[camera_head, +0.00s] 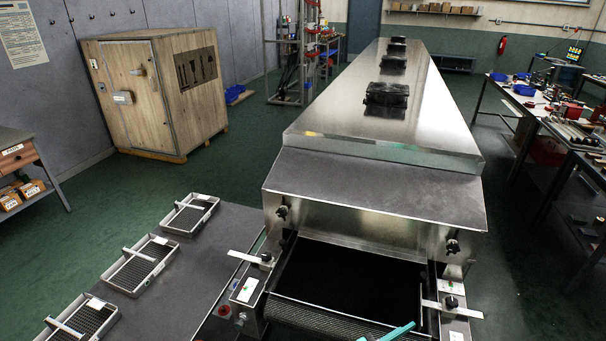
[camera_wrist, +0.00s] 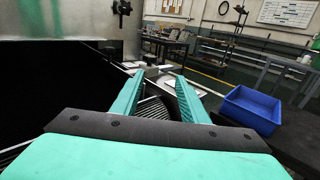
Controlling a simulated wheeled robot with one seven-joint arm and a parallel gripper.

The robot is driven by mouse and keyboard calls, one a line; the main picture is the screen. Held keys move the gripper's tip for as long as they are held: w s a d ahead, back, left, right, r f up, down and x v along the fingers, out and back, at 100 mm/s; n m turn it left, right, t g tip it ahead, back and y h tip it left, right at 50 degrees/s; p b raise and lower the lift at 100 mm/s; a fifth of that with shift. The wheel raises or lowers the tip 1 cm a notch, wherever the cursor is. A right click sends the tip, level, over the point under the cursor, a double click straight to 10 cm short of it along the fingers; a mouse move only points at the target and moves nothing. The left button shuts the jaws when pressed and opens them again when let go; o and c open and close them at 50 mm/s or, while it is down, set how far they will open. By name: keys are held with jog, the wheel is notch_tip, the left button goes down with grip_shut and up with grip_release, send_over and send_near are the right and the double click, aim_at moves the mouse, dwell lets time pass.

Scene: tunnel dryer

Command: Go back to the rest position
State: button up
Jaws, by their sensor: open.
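My gripper (camera_wrist: 160,88) shows in the wrist view with its two teal fingers apart and nothing between them. In the head view only a teal part of my gripper (camera_head: 398,331) shows at the bottom edge, in front of the dryer's belt opening. The tunnel dryer (camera_head: 385,185) is a long steel housing with a dark belt (camera_head: 345,280) at its near end. In the wrist view the dark opening lies to the left of the fingers. Most of my arm is out of view.
Several wire-handled trays (camera_head: 140,265) stand on the grey table (camera_head: 205,250) left of the dryer. A wooden cabinet (camera_head: 150,95) stands at back left. A cluttered workbench (camera_head: 545,115) runs along the right. A blue bin (camera_wrist: 252,108) is right of my gripper. Green floor between is clear.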

jog(key=s+a+f+m+t+y, duration=0.2)
jog(key=s+a+f+m+y, duration=0.25)
jog(key=s+a+f, duration=0.35)
jog(key=s+a+f+m+t+y, duration=0.25)
jog(key=s+a+f+y, duration=0.3)
jog(key=a, duration=0.45)
jog(key=s+a+r+m+t+y, duration=0.1)
jog(key=s+a+r+m+y, duration=0.2)
jog(key=s+a+r+m, duration=0.2)
jog(key=s+a+r+m+t+y, duration=0.1)
jog(key=s+a+r+m+y, duration=0.2)
jog(key=s+r+m, duration=0.7)
jog(key=s+a+m, duration=0.1)
jog(key=s+a, duration=0.1)
jog(key=s, duration=0.1)
jog(key=shift+a+t, duration=0.3)
jog(key=shift+t, duration=0.05)
jog(key=shift+c, duration=1.1)
